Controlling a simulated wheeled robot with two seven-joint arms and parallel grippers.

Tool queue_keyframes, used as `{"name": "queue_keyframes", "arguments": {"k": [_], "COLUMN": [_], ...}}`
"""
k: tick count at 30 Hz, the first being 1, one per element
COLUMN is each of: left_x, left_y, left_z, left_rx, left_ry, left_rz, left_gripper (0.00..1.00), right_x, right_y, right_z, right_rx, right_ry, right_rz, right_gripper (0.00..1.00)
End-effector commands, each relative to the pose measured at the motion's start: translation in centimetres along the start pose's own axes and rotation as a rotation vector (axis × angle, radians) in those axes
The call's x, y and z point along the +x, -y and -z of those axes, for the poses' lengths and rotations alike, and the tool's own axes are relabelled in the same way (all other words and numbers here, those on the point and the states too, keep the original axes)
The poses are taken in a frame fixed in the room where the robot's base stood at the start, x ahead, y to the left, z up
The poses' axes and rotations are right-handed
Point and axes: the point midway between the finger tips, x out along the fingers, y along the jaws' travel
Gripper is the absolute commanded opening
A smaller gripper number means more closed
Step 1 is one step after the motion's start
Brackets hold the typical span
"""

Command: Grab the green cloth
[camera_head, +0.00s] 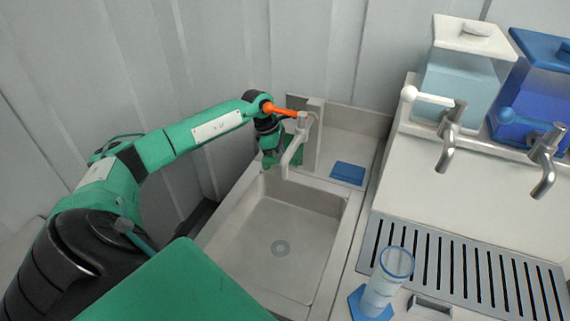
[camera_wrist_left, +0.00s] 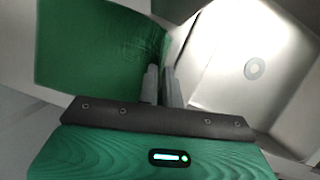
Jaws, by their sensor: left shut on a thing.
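The green cloth (camera_wrist_left: 95,48) fills the upper left of the left wrist view, flat with a slight pucker near my fingers. My left gripper (camera_wrist_left: 162,82) is shut on its edge. In the head view my left gripper (camera_head: 268,160) is at the back left corner of the sink, beside the faucet. There only a small part of the green cloth (camera_head: 294,157) shows behind the faucet, and my gripper hides some of it. My right gripper is not in view.
The steel faucet (camera_head: 299,146) with an orange lever (camera_head: 280,109) stands close by my left gripper. The sink (camera_head: 270,230) is empty. A blue cloth (camera_head: 348,172) lies right of the faucet. A clear glass (camera_head: 385,280) stands at the front right. Two dispensers (camera_head: 462,75) (camera_head: 540,90) stand at the back right.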

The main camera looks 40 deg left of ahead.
Motion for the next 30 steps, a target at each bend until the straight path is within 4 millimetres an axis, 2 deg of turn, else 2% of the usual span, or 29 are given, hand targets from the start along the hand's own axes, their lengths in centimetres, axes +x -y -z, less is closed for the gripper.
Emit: {"name": "queue_keyframes", "arguments": {"k": [4, 7, 24, 30], "left_x": [0.2, -0.5, -10.8, -11.2], "left_y": [0.1, 0.1, -0.1, 0.0], "left_z": [0.1, -0.1, -3.9, -4.1], "left_rx": [-0.001, 0.0, 0.001, 0.0], "left_ry": [-0.003, -0.003, -0.001, -0.002], "left_rz": [0.003, 0.002, -0.002, 0.001], "left_gripper": [0.0, 0.0, 0.0, 0.0], "right_x": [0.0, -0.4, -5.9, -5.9], "right_y": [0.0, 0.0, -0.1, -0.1], "right_z": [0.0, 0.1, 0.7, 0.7], "right_rx": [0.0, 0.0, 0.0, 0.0], "right_ry": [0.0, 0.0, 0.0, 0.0], "right_rz": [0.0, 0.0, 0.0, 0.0], "right_gripper": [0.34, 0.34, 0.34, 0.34]}}
